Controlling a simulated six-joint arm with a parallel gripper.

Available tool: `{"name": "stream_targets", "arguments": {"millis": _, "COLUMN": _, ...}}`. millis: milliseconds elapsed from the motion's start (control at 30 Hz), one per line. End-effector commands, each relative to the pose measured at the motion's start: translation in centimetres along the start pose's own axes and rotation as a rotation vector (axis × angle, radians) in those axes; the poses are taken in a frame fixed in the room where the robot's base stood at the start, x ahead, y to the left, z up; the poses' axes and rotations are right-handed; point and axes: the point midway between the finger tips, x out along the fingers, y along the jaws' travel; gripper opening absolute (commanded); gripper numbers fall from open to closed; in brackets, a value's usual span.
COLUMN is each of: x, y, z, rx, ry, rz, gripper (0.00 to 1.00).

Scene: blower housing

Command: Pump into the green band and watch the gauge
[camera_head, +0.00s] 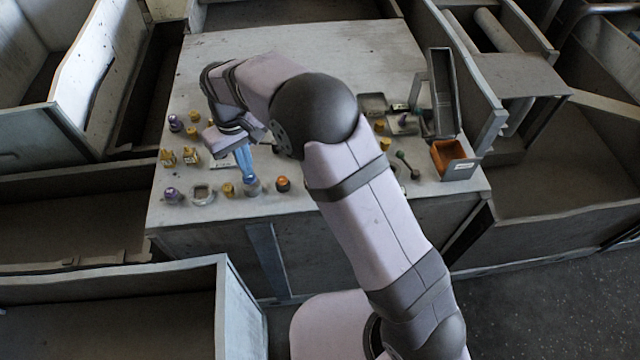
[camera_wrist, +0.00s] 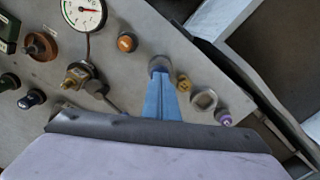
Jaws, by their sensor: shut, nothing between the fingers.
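My gripper (camera_head: 249,180) is shut, its blue fingers pointing down at the front left of the bench. In the wrist view the shut fingertips (camera_wrist: 162,76) are at a round grey knob (camera_wrist: 160,64), which also shows in the head view (camera_head: 252,187). Whether they touch it, and whether this knob is the pump, I cannot tell. A round gauge (camera_wrist: 84,14) with a white dial stands at the top of the wrist view, partly cut off. Its needle lies to the right of the dial's middle near a red mark. My arm seems to hide the gauge in the head view.
An orange knob (camera_head: 283,183) is right of the fingers. A yellow knob (camera_head: 228,190), a grey ring (camera_head: 202,195) and a purple knob (camera_head: 172,195) are left. A brass valve (camera_wrist: 77,76) is near the gauge. An orange-lined bin (camera_head: 455,160) stands at the bench's right.

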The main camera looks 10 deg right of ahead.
Motion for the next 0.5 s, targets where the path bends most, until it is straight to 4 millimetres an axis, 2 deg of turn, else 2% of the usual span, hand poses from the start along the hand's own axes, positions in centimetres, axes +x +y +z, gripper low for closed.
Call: {"name": "stream_targets", "arguments": {"millis": 500, "x": 2.0, "y": 0.0, "z": 0.0, "rx": 0.000, "ry": -0.001, "rz": 0.000, "gripper": 0.00}}
